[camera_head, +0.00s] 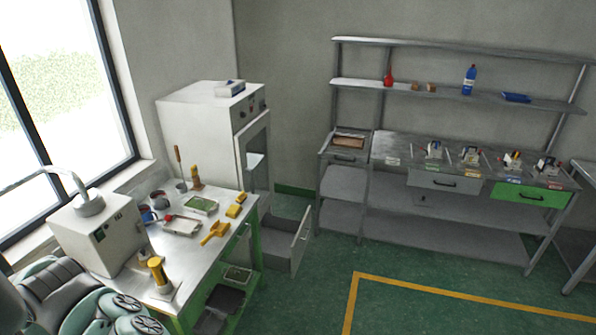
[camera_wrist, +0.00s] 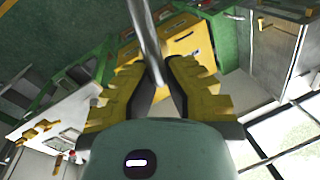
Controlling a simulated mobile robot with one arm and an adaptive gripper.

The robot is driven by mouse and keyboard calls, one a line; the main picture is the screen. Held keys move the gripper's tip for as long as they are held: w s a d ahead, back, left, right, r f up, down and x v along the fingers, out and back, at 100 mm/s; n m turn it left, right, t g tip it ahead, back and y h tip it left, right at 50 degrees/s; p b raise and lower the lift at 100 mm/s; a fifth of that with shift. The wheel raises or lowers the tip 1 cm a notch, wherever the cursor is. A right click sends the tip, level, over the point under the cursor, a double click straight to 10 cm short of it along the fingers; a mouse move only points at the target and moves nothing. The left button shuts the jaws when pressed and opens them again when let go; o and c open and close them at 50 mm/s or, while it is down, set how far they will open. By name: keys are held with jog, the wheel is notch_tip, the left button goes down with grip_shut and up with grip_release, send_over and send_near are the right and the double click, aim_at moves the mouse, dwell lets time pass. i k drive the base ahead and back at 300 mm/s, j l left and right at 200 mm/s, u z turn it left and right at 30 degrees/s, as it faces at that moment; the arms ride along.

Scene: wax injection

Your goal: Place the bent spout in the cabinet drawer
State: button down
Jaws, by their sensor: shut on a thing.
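My gripper (camera_wrist: 160,90) shows in the wrist view, its yellow ridged fingers shut on a slim grey metal tube, the bent spout (camera_wrist: 148,35). The spout runs from between the fingertips up out of the top of the picture, so its far end is hidden. In the head view my gripper does not show; part of my teal arm fills the bottom left corner. A grey drawer (camera_head: 301,240) stands pulled open low down, right of the green workbench and below the white oven. Its inside is only partly visible.
The metal-topped workbench (camera_head: 165,290) holds a white machine (camera_head: 100,240) with a curved pipe, yellow tools and trays. The white oven (camera_head: 195,130) stands behind it. A shelving table (camera_head: 385,150) stands along the back wall. The green floor (camera_head: 420,315) is clear.

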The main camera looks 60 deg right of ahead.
aim_at(274, 247)
jog(key=i+l, duration=0.15)
jog(key=l, duration=0.55)
jog(key=i+l, duration=0.15)
jog(key=l, duration=0.6)
jog(key=i+l, duration=0.2)
jog(key=l, duration=0.5)
jog(key=i+l, duration=0.15)
jog(key=l, duration=0.6)
jog(key=i+l, duration=0.15)
jog(key=l, duration=0.55)
jog(key=i+l, duration=0.15)
jog(key=l, duration=0.55)
jog(key=i+l+z, duration=0.1)
jog(key=l, duration=0.65)
jog(key=i+l, duration=0.25)
jog(key=l, duration=0.45)
